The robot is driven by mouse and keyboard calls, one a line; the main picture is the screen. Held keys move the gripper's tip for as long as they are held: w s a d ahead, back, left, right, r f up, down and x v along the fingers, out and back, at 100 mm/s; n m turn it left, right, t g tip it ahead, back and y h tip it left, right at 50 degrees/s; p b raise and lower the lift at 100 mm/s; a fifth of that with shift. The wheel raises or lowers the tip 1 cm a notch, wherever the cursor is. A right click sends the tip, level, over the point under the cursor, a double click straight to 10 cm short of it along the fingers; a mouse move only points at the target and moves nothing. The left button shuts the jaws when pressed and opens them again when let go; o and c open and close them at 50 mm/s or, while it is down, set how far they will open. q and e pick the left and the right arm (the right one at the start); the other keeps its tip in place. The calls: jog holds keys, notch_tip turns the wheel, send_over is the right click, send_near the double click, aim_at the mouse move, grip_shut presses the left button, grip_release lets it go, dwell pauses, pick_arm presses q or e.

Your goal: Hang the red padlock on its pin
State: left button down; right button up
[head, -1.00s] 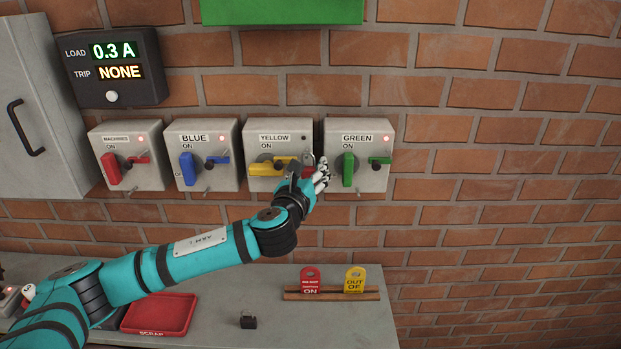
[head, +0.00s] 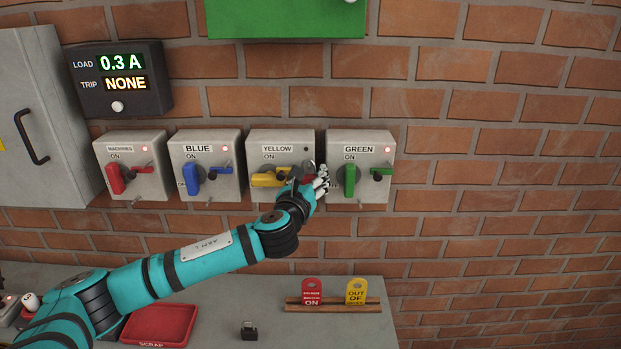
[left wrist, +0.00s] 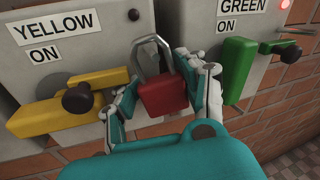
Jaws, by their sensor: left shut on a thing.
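The red padlock (left wrist: 163,94) has a steel shackle that points up, at the right side of the yellow switch box (left wrist: 58,68). My left gripper (left wrist: 165,98) is shut on the padlock's red body, with a finger on each side. In the head view my left gripper (head: 320,184) is at the lower right of the yellow box (head: 282,147), by the gap to the green box. The yellow handle (head: 268,179) lies horizontal and the box's lamp is dark. I cannot make out the yellow pin, nor whether the shackle is around it. My right gripper is not in view.
The green box (head: 360,190) with its upright green handle stands close to the right. The blue box (head: 205,147) and machines box (head: 130,147) are to the left. Below, a bench holds a red scrap tray (head: 160,326), a black padlock (head: 249,330) and a tag rack (head: 332,306).

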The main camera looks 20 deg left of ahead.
pick_arm(q)
jog(key=shift+w, duration=0.15)
jog(key=shift+w+f, duration=0.1)
jog(key=c, duration=1.1)
grip_release()
jog(key=shift+w+d+f, duration=0.1)
jog(key=shift+w+d, duration=0.1)
jog(key=o, duration=0.4)
jog(key=shift+s, duration=0.2)
jog(key=shift+a, duration=0.1)
